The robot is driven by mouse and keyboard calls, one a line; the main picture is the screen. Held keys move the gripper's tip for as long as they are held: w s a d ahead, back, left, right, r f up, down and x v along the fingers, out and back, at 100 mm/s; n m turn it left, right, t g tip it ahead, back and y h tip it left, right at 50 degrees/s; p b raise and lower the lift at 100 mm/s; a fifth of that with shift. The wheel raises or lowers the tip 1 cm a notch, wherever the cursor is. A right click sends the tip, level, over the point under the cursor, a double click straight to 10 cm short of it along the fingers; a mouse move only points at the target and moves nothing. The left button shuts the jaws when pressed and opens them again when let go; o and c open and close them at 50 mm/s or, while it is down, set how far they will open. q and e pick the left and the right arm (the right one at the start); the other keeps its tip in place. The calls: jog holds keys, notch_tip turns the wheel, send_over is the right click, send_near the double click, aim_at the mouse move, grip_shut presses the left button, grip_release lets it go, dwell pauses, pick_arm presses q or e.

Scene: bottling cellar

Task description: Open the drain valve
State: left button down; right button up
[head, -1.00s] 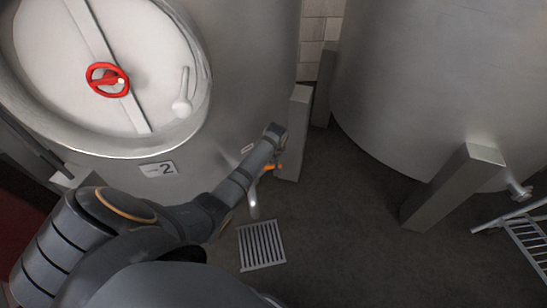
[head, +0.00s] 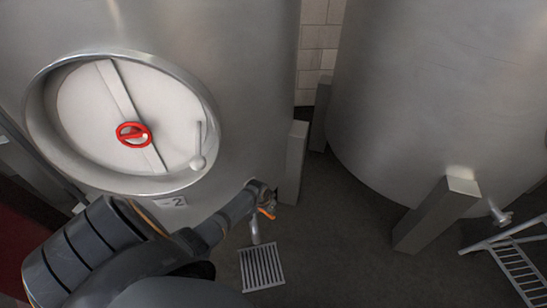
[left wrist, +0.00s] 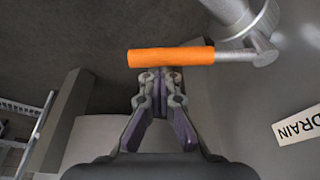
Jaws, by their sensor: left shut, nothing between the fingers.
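The drain valve's orange lever (head: 267,214) shows low on the front of tank 2, just below my left gripper (head: 262,196). In the left wrist view the orange lever (left wrist: 172,56) lies crosswise just beyond the fingertips, its metal stem joining the valve body (left wrist: 262,48) at the right. My left gripper (left wrist: 160,88) is shut with nothing between its fingers. Its tips are close to the lever's side; whether they touch it I cannot tell. A DRAIN label (left wrist: 298,125) is on the tank at the right. My right gripper is not in view.
A floor grate (head: 262,268) lies below the drain outlet (head: 255,231). Tank legs (head: 293,163) stand close to the right of the valve. The tank door has a red handwheel (head: 134,134).

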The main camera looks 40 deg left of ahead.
pick_arm(q)
jog(key=shift+s+a+f+m+g+h+p, duration=0.15)
jog(key=shift+s+a+m+h, duration=0.15)
jog(key=shift+s+m, duration=0.85)
jog(key=shift+s+a+r+m+g+h+p, duration=0.15)
jog(key=shift+s+a+m+h, duration=0.15)
jog(key=shift+s+m, duration=0.85)
jog(key=shift+s+a+f+m+g+h+p, duration=0.15)
jog(key=shift+s+a+m+h, duration=0.15)
jog(key=shift+s+m, duration=0.8)
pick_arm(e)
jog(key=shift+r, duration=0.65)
pick_arm(q)
jog(key=shift+s+a, duration=0.1)
jog(key=shift+s, duration=0.2)
notch_tip(320, 180, up, 9)
jog(key=w+d+p, duration=0.1)
jog(key=p, duration=0.1)
jog(key=shift+w, duration=0.15)
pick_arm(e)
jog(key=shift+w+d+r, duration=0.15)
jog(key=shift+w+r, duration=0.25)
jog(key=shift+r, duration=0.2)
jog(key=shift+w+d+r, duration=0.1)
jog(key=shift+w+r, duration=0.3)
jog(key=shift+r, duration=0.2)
